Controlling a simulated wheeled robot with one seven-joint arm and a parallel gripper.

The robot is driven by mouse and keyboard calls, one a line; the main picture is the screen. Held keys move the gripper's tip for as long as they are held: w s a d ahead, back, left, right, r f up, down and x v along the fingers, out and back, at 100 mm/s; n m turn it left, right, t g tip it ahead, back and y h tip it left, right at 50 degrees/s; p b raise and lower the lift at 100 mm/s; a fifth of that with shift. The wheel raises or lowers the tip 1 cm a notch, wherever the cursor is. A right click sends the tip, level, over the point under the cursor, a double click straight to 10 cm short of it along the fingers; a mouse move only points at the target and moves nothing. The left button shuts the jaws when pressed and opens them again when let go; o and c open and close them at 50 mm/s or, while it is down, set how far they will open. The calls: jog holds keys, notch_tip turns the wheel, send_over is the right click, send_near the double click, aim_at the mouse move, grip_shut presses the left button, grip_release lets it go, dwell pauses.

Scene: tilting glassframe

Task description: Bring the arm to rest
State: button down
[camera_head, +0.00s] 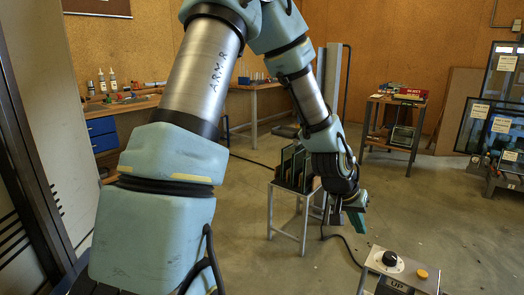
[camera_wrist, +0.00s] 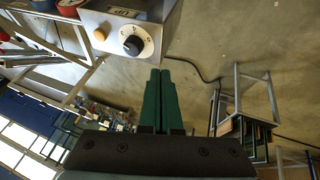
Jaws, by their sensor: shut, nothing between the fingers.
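My arm reaches out from the left and bends down in the middle of the head view. My gripper (camera_head: 357,218) hangs at its end, beside the small metal stand and above the floor. In the wrist view the two green fingers of my gripper (camera_wrist: 160,78) lie side by side, shut and empty. Nothing touches the fingertips. Part of the stand behind the gripper is hidden by my arm.
A metal stand (camera_head: 271,212) holds upright framed panels (camera_head: 294,167). A control box (camera_head: 402,268) with a dial and an orange button is at the lower right. A bench and a shelf stand behind. Glass frames (camera_head: 502,125) are far right. Open floor lies between.

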jog(key=w+a+r+n+y+p, duration=0.15)
jog(key=a+r, duration=0.25)
jog(key=a, duration=0.5)
jog(key=w+a+r+n+y+p, duration=0.1)
jog(key=a+r+y+p, duration=0.15)
jog(key=a, duration=0.75)
jog(key=s+a+r+n, duration=0.2)
jog(key=a+r, duration=0.1)
jog(key=a, duration=0.4)
jog(key=s+a+r+n+y+p, duration=0.1)
jog(key=s+a+r, duration=0.2)
jog(key=a, duration=0.3)
jog(key=shift+s+a+r+n, duration=0.2)
jog(key=shift+s+a+n, duration=0.05)
jog(key=shift+a+n, duration=0.15)
